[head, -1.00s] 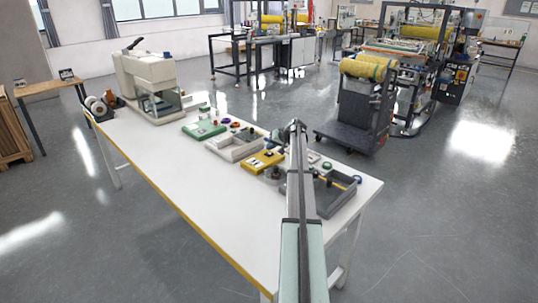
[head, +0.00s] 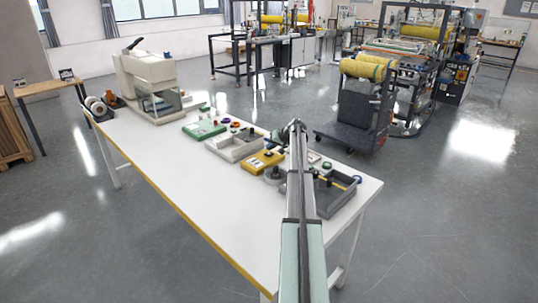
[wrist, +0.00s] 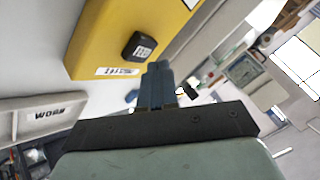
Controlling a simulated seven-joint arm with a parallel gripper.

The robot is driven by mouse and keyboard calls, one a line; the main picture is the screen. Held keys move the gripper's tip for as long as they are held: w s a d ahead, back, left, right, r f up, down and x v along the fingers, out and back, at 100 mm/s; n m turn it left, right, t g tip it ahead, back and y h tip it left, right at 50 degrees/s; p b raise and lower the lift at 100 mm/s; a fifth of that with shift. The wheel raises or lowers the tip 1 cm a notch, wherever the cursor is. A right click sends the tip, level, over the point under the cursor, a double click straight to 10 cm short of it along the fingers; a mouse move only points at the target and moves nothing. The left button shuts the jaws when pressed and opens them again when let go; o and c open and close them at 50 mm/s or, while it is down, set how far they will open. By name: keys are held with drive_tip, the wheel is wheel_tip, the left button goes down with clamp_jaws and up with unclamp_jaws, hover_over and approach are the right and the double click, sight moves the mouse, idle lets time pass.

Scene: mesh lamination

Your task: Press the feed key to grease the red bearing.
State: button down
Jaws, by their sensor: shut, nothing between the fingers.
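The yellow unit (head: 262,160) sits on the white bench in the head view, left of my arm. In the wrist view the yellow unit (wrist: 120,35) fills the upper left, with a black square key (wrist: 139,47) with pale markings on its face. A white label strip lies beside the key. My gripper (wrist: 158,70) is shut and empty, its blue-grey fingertips just beside the key; I cannot tell whether they touch it. My gripper is hard to make out in the head view.
A tray marked WORN (wrist: 45,115) shows at the left of the wrist view. The light-grey tray (head: 232,150) and dark-grey tray (head: 336,196) flank the yellow unit. A cream machine (head: 147,85) stands at the far bench end. The bench's left front is clear.

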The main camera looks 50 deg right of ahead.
sight(271, 153)
drive_tip(key=shift+f, duration=0.15)
idle(0.5)
drive_tip(key=shift+f, duration=0.3)
drive_tip(key=shift+f, duration=0.6)
idle(1.0)
drive_tip(key=shift+r, duration=1)
drive_tip(key=shift+r, duration=0.1)
drive_tip(key=shift+r, duration=2.45)
idle(0.9)
